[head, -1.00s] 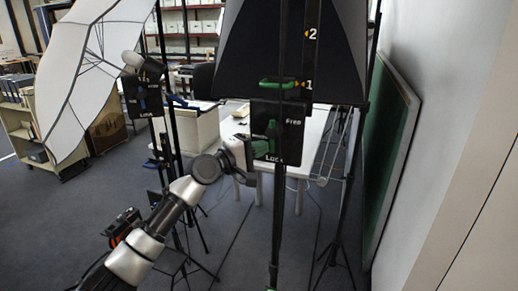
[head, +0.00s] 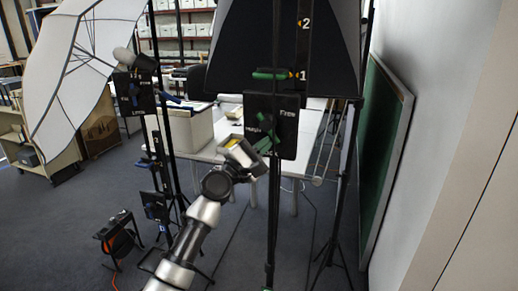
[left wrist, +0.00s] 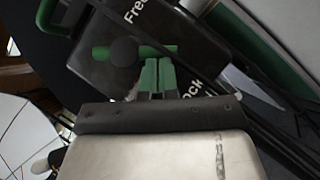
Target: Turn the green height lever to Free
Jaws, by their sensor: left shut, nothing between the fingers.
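The green height lever (left wrist: 100,53) crosses a black panel (left wrist: 95,75) in the left wrist view, with a round dark hub on it. Its right arm lies between the words Free and Lock. In the head view the lever (head: 263,122) is small and partly mixed with my fingertips; Free shows at the panel's upper right (head: 287,120). My left gripper (head: 265,146) is shut and empty, at the panel's lower part. Its green fingertips (left wrist: 158,76) are side by side just below the lever's right arm; I cannot tell if they touch it. My right gripper is not in view.
A thin black stand pole (head: 272,220) runs down past the panel. Above is a dark softbox (head: 250,40) with a green pointer (head: 270,75) near mark 1. Left stand a similar panel with a blue lever (head: 135,90) and a white umbrella (head: 80,60). A white table (head: 210,152) stands behind.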

